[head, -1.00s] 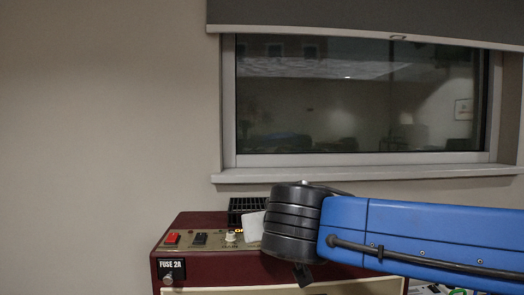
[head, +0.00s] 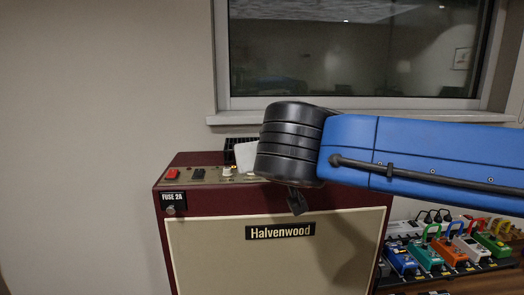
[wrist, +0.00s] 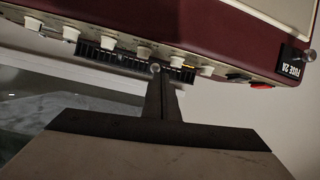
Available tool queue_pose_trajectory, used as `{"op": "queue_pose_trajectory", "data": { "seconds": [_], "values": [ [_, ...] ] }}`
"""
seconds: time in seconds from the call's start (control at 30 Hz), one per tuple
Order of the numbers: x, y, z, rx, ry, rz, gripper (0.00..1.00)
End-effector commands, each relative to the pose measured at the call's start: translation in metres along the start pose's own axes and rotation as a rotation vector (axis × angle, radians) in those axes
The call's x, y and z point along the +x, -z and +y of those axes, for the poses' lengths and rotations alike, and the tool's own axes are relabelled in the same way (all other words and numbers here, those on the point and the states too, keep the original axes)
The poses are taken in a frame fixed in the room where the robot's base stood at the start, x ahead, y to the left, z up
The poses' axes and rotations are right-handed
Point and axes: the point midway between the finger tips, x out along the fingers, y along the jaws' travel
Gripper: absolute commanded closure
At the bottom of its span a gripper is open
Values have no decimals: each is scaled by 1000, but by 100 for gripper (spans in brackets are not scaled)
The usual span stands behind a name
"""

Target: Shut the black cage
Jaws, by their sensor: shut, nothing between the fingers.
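The black cage (head: 231,150) is a dark slatted box on the top of the maroon amplifier, towards its back. My arm's dark wrist hides much of it in the head view. In the wrist view, the black cage (wrist: 93,53) is a dark ribbed strip beyond the row of knobs, partly hidden by the fingers. How far its lid or door stands open cannot be told.
The maroon amplifier (head: 200,220) has a red switch (head: 172,174), a black switch (head: 198,174), cream knobs (wrist: 110,42) and a fuse holder (head: 171,209). Coloured pedals (head: 450,250) stand at right. A wall and window sill (head: 240,117) are behind.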

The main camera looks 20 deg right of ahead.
Motion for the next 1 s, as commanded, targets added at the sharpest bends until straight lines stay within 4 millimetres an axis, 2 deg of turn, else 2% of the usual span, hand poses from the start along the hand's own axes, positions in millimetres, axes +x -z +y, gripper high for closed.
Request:
{"op": "queue_pose_trajectory", "data": {
  "seconds": [0.5, 1.0],
  "values": [
    [-28, -36, -5, 0, 3, 0, 100],
    [-37, -47, -5, 1, 0, 1, 100]
  ]
}}
